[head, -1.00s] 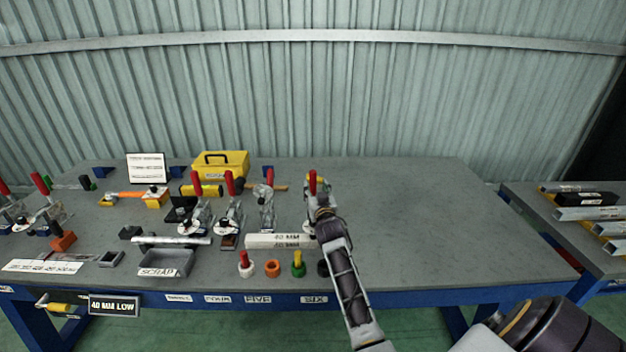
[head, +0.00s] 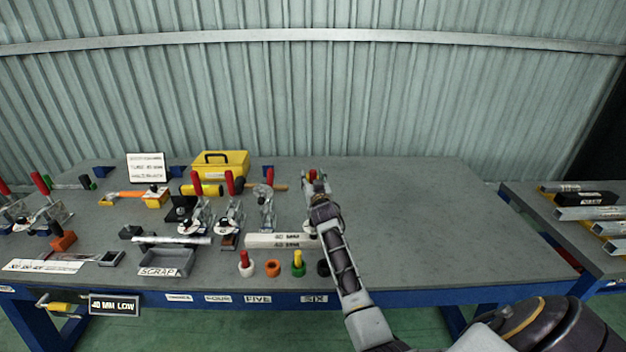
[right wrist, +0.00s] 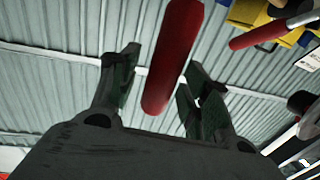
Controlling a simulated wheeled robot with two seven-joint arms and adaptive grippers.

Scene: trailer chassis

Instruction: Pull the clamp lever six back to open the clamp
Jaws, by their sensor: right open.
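The red lever of clamp six (head: 312,174) stands up at the end of the row of clamps, above the label SIX (head: 314,299). Most of that clamp is hidden behind my right gripper (head: 317,184) and arm. In the right wrist view the red lever (right wrist: 172,55) runs between the two open fingers of my right gripper (right wrist: 160,85). The fingers stand apart on either side of it, and no firm grip shows. My left gripper is not in view.
Other red-handled clamps (head: 229,183) stand to the left. A pale 40 MM bar (head: 280,240) lies in front, with coloured knobs (head: 298,262) near the edge. A yellow toolbox (head: 221,163) is behind. The table's right side is clear.

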